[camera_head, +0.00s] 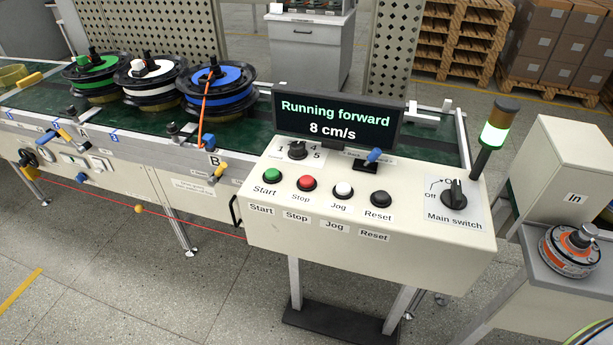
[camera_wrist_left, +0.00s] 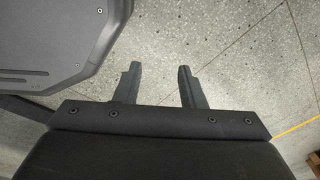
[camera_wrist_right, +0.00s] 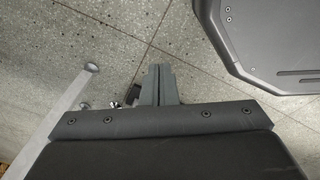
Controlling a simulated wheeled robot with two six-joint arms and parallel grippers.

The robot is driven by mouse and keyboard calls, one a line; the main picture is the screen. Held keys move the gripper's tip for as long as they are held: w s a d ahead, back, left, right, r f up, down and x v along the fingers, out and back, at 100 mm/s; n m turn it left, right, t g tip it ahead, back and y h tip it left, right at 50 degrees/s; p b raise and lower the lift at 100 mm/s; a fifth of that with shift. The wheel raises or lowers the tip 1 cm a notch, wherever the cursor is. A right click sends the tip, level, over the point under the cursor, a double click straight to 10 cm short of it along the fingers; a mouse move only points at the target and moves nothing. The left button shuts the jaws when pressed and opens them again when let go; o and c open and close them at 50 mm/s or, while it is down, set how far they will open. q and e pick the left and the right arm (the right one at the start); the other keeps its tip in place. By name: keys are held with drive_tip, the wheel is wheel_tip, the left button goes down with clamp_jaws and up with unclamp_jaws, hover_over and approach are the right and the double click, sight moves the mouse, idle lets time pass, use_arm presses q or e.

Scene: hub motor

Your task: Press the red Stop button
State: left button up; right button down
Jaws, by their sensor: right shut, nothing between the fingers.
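The red Stop button (camera_head: 306,183) sits on the sloped top of the cream control panel (camera_head: 270,225), between the green Start button (camera_head: 272,175) and the white Jog button (camera_head: 344,190). The display (camera_head: 337,120) above it reads "Running forward 8 cm/s". Neither gripper shows in the head view. In the left wrist view my left gripper (camera_wrist_left: 158,80) is open and empty above the floor. In the right wrist view my right gripper (camera_wrist_right: 158,75) is shut and empty, also above the floor. The Stop button is in neither wrist view.
A black Reset button (camera_head: 380,199), a Main switch knob (camera_head: 453,194) and a blue-tipped lever (camera_head: 373,156) share the panel. A signal lamp (camera_head: 496,132) rises at its right. The conveyor (camera_head: 130,115) carries several reels. Floor in front of the panel is clear.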

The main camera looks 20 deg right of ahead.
drive_tip(key=w+r+n+t+p, duration=0.2)
drive_tip(key=w+r+p, duration=0.5)
drive_tip(key=w+r, duration=1.45)
drive_tip(key=w+a+r+n+t+y+p, duration=0.1)
drive_tip(key=w+a+r+n+p, duration=0.2)
drive_tip(key=r, duration=0.8)
drive_tip(key=w+r+t+y+p, duration=0.15)
drive_tip(key=w+r, duration=0.25)
drive_tip(key=r, duration=0.8)
drive_tip(key=w+a+r+n+p, duration=0.2)
drive_tip(key=w+r+p, duration=0.15)
drive_tip(key=r, duration=0.75)
drive_tip(key=w+a+r+n, duration=0.1)
drive_tip(key=w+r+n, duration=0.1)
drive_tip(key=w, duration=0.2)
drive_tip(key=w+a+r+n+y, duration=0.1)
drive_tip(key=w+a+r+n, duration=0.1)
drive_tip(key=w, duration=0.3)
drive_tip(key=w+a+r+n+t+y, duration=0.1)
drive_tip(key=w+r+n, duration=0.1)
drive_tip(key=w+r, duration=0.1)
drive_tip(key=shift+w+a+y, duration=0.25)
drive_tip(key=shift+w+a, duration=0.15)
drive_tip(key=shift+w, duration=0.35)
drive_tip(key=w+a+r+n+y, duration=0.1)
drive_tip(key=w+a+r+n, duration=0.2)
drive_tip(key=w+r, duration=0.3)
drive_tip(key=shift+w+n+y, duration=0.25)
drive_tip(key=shift+n+y, duration=0.15)
drive_tip(key=shift+n, duration=0.2)
